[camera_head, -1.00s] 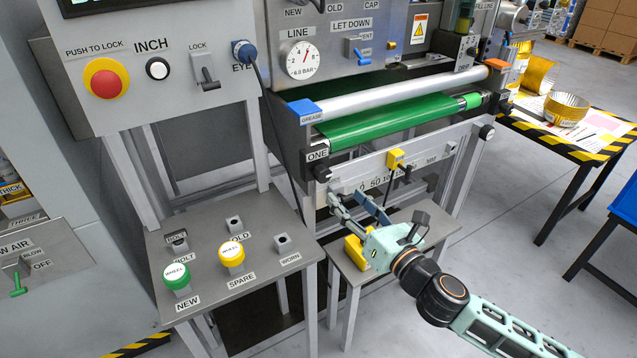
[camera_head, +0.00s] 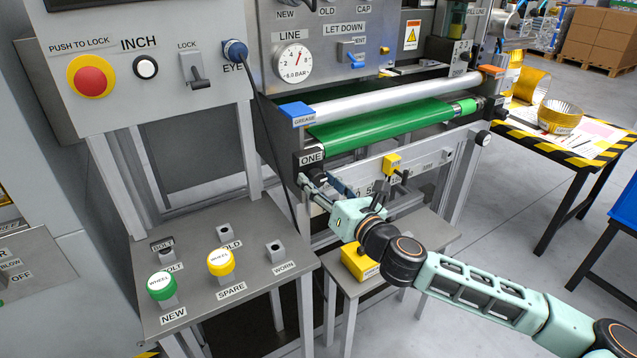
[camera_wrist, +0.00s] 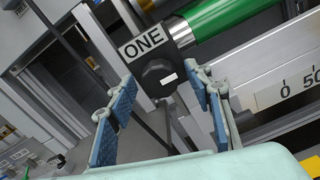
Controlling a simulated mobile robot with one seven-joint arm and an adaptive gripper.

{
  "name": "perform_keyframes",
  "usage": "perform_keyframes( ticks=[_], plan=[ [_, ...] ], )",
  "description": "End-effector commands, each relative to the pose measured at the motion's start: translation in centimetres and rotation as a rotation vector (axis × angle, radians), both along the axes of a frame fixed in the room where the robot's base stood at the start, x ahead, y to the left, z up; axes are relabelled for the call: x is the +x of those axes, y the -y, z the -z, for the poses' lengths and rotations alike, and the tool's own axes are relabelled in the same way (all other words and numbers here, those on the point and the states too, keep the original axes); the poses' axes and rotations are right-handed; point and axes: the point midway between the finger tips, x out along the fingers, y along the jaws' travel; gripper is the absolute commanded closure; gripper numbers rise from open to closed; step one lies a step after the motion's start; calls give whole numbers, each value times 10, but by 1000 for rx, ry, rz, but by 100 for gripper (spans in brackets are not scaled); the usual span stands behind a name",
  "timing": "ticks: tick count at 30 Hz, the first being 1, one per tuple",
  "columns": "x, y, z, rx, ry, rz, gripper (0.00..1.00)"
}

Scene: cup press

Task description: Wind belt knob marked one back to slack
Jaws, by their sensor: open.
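The belt knob (camera_wrist: 160,77) is a dark, many-sided knob with a small white mark, just below the white ONE label (camera_wrist: 143,41) in the wrist view. In the head view the ONE label (camera_head: 312,157) shows at the left end of the green belt (camera_head: 390,125), and the knob below it is mostly hidden by my gripper. My gripper (camera_wrist: 164,90) is open, with one blue-padded finger on each side of the knob's line in the wrist view. The fingers look empty. In the head view my gripper (camera_head: 325,185) reaches up to the knob; I cannot tell whether it touches.
A white scale rail (camera_head: 425,160) with a yellow block (camera_head: 391,163) lies right of the knob. A grey stand (camera_head: 215,275) with green and yellow wheels is at the lower left. A yellow box (camera_head: 358,261) sits on a low table below my arm. A black cable hangs left of the knob.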

Motion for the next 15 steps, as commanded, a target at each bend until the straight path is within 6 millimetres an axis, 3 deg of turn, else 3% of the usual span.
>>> perform_keyframes(
  ticks=[12,15],
  plan=[
    [6,-4,0,1,1,0,53],
    [6,-4,0,1,1,0,64]
  ],
)
